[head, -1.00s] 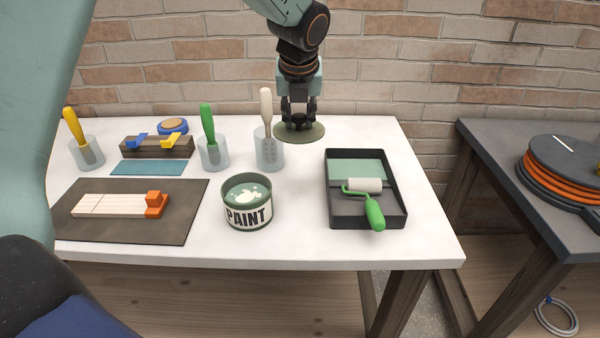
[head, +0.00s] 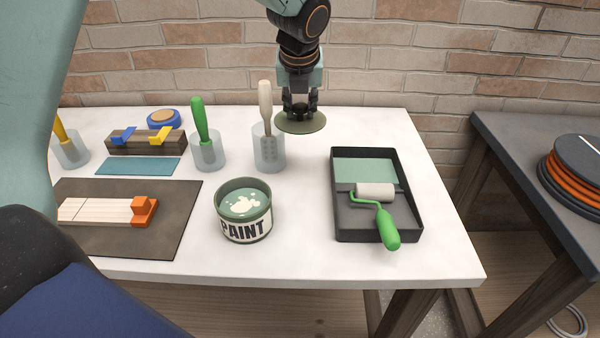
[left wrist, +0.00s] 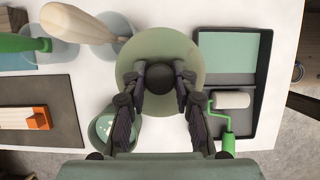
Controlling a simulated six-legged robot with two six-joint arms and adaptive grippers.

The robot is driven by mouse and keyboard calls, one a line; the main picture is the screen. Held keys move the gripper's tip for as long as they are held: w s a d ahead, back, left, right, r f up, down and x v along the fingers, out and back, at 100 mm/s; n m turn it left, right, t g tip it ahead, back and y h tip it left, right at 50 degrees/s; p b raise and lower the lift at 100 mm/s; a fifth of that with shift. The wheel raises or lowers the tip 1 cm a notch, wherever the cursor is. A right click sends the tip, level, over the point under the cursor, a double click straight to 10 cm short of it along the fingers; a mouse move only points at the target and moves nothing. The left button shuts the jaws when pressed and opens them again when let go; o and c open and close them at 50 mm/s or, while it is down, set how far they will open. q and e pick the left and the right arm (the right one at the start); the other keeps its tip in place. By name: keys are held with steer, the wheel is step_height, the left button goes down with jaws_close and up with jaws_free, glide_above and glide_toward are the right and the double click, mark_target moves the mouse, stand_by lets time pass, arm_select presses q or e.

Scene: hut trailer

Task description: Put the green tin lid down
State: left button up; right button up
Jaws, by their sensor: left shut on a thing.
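The green tin lid (head: 290,124) is a flat round olive disc near the back edge of the white table (head: 300,255). My left gripper (head: 299,112) points down over it, shut on the dark knob at its middle. In the left wrist view the gripper (left wrist: 160,82) has a finger on each side of the knob, and the lid (left wrist: 160,45) spreads beneath. I cannot tell if the lid touches the table. The open paint tin (head: 243,227) stands upright nearer the front, with pale paint inside. My right gripper is not in view.
A black paint tray (head: 419,220) with a green-handled roller (head: 388,229) lies right of the tin. Cups with a white-handled tool (head: 266,105) and a green-handled tool (head: 200,120) stand left of the lid. A brick wall rises behind.

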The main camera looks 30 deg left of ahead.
mark_target(303, 124)
arm_select(q)
steer(key=f, duration=0.2)
steer(key=d+f+b, duration=0.1)
steer(key=f, duration=0.1)
steer(key=shift+s+f, duration=0.1)
steer(key=shift+s, duration=0.3)
steer(key=f, duration=0.2)
steer(key=f+b, duration=0.1)
steer(key=f, duration=0.2)
steer(key=a+f+b, duration=0.1)
steer(key=f, duration=0.1)
steer(key=shift+w+f, duration=0.25)
steer(key=shift+d+f, duration=0.1)
steer(key=shift+f, duration=0.15)
steer(key=shift+d, duration=0.2)
steer(key=shift+s+f, duration=0.15)
steer(key=shift+f, duration=0.1)
steer(key=f+b, duration=0.1)
steer(key=f, duration=0.2)
steer(key=shift+a+f+b, duration=0.2)
steer(key=shift+f+b, duration=0.05)
steer(key=shift+b, duration=0.1)
steer(key=shift+d+r, duration=0.1)
steer(key=shift+d, duration=0.05)
